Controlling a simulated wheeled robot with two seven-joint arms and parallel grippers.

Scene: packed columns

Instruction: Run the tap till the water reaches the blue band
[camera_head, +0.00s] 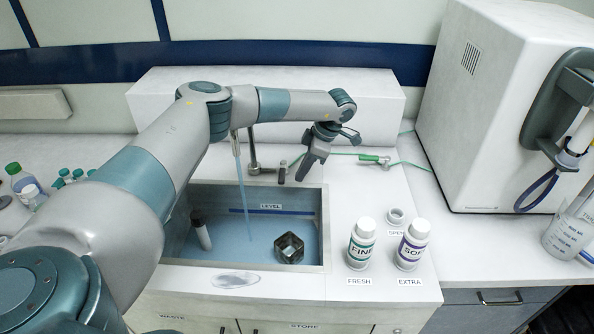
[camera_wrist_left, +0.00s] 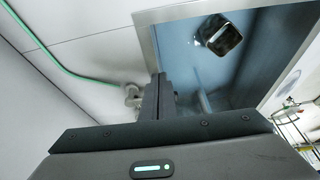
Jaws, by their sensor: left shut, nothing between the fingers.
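The sink (camera_head: 325,225) holds pale blue water (camera_head: 265,238). A thin blue stream (camera_head: 241,185) falls into it from the tap (camera_head: 254,150), whose upper part is hidden behind my left arm. The blue band (camera_head: 250,211), beside the label LEVEL, runs along the sink's back wall. The water surface appears below the band; the exact gap is hard to tell. My left gripper (camera_head: 304,172) is shut and empty, pointing down by the sink's back right corner, near a small tap lever (camera_head: 283,171). Its fingers show in the wrist view (camera_wrist_left: 158,98) beside the sink rim. My right gripper is not in view.
A dark metal square cup (camera_head: 289,247) and a dark-capped vial (camera_head: 201,235) are in the sink. Two labelled bottles (camera_head: 361,244) (camera_head: 412,245) stand right of it. A green tube (camera_head: 345,153) runs behind. A large white machine (camera_head: 490,100) stands at right.

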